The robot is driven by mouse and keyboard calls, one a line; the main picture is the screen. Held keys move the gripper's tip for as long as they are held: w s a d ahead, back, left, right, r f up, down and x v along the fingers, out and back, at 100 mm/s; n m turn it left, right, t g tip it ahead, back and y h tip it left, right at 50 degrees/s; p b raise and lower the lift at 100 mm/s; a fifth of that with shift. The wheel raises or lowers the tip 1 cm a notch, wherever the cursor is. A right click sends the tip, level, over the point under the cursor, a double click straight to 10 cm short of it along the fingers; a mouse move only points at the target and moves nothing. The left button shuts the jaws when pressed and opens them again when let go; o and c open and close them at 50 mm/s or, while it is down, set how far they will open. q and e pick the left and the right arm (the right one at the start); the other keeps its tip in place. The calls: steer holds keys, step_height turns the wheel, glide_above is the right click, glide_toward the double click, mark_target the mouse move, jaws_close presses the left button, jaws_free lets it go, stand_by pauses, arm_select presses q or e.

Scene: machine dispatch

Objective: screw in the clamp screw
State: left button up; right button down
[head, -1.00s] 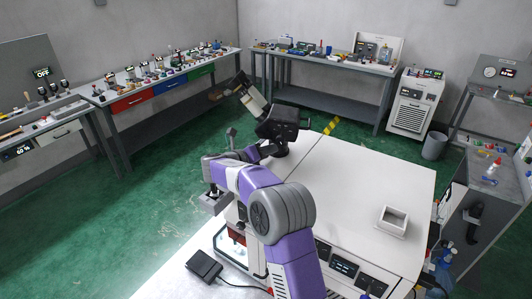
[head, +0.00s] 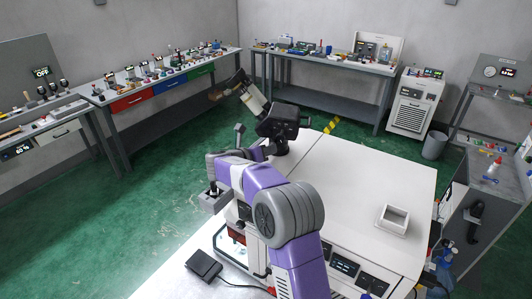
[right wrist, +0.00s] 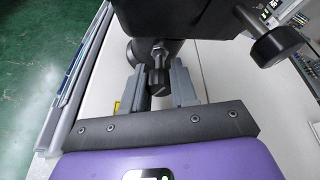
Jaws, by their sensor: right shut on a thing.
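The clamp screw (right wrist: 158,76) has a dark knob on a bright metal shaft, in the middle of the right wrist view. It points into the dark body of the microscope (right wrist: 160,20). The two fingers of my right gripper (right wrist: 161,84) stand on either side of the knob and are shut on it. In the head view the black microscope head (head: 278,123) stands at the far left end of the white machine top. My right gripper (head: 266,150) reaches in beside it from the left, and the screw is too small to make out there. My left gripper is not in view.
The white machine top (head: 360,180) is mostly bare, with a small white open box (head: 393,220) at its right. A black pedal-like box (head: 204,264) with a cable lies on the front surface. A dark side knob (right wrist: 276,46) sticks out right of the fingers.

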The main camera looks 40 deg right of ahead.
steer(key=shift+m+t+b, duration=0.5)
steer(key=shift+m+b, duration=0.45)
steer(key=shift+m, duration=0.15)
steer(key=shift+y, duration=0.3)
steer(key=c, duration=0.9)
jaws_free()
steer(key=shift+o, duration=0.2)
steer(key=b+v, duration=0.1)
steer(key=v, duration=0.6)
steer(key=shift+s+a, duration=0.1)
steer(key=shift+a, duration=0.2)
